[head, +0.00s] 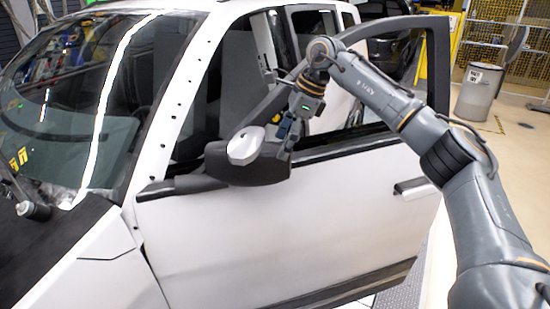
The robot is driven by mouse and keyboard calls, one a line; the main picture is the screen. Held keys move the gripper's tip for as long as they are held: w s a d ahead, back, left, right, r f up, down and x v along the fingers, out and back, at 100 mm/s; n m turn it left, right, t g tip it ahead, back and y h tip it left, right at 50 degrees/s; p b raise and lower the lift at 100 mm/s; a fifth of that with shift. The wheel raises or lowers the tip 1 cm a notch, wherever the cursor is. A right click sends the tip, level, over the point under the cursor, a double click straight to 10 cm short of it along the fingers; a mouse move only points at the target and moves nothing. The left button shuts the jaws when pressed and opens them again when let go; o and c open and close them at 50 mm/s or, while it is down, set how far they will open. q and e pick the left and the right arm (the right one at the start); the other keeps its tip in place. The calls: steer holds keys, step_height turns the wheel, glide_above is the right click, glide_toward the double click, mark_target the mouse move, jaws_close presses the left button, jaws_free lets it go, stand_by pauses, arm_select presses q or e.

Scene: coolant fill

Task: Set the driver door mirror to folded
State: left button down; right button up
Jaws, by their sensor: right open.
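The driver door mirror (258,165) has a dark housing with a silver cap and sits at the front lower corner of the door window. It juts out from the white driver door (290,225); I cannot tell its exact fold angle. My right gripper (286,132) is open, with its fingers pointing down just behind and above the mirror's right end. Whether the fingers touch the housing is unclear. My left gripper is not in view.
The door stands open, its dark window frame (437,65) reaching to the right. A door handle (412,186) is on its outer face. The windshield (85,100) is at left. A grey bin (480,92) stands on the floor at the back right.

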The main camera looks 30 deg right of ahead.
steer(key=shift+v, duration=2.25)
